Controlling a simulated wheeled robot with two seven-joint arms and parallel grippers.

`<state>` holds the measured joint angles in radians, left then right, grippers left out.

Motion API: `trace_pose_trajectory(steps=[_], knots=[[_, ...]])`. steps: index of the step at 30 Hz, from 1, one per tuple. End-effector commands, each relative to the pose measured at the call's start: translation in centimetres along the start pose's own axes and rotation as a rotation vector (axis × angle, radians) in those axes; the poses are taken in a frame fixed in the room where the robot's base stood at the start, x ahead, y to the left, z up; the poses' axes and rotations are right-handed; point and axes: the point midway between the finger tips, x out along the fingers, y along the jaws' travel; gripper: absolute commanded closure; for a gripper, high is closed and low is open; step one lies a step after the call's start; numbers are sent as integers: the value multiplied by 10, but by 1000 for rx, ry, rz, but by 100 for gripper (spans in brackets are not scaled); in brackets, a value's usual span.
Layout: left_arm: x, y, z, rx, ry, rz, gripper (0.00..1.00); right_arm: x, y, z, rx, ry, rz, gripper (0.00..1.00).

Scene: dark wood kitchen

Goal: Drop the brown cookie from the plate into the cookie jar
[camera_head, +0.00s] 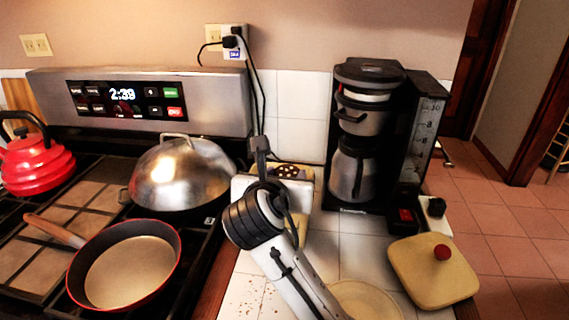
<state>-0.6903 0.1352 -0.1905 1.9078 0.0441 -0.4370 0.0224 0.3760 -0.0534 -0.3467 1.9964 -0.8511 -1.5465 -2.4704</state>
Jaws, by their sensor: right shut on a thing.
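My right gripper (262,160) reaches in from the bottom of the head view, at the cream cookie jar (304,196) on the counter. It is shut on what looks like the brown cookie (287,171), a dark round shape with light spots at the jar's mouth. My gripper and wrist hide much of the jar, so I cannot tell how far the cookie is inside. The pale plate (368,300) lies at the bottom edge, partly behind my right arm; its visible part is bare. My left gripper is not in view.
The jar's cream lid (420,273) with a red knob lies on the counter at right. A coffee maker (366,135) stands behind it. At left are a stove with a domed wok (181,175), a frying pan (128,272) and a red kettle (36,160).

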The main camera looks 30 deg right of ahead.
Motion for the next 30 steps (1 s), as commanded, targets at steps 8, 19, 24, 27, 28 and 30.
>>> trace_pose_trajectory(steps=[8,19,24,27,28,30], knots=[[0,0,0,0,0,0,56,4,0,-9,0,0,0,77],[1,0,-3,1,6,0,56,4,0,-9,-1,0,0,35],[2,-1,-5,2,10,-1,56,4,0,-9,-1,0,0,35],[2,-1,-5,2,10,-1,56,0,0,-9,0,0,1,35],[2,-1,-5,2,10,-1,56,-2,0,-9,0,-1,2,35],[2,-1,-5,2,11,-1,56,-10,1,-9,-1,-1,2,35]])
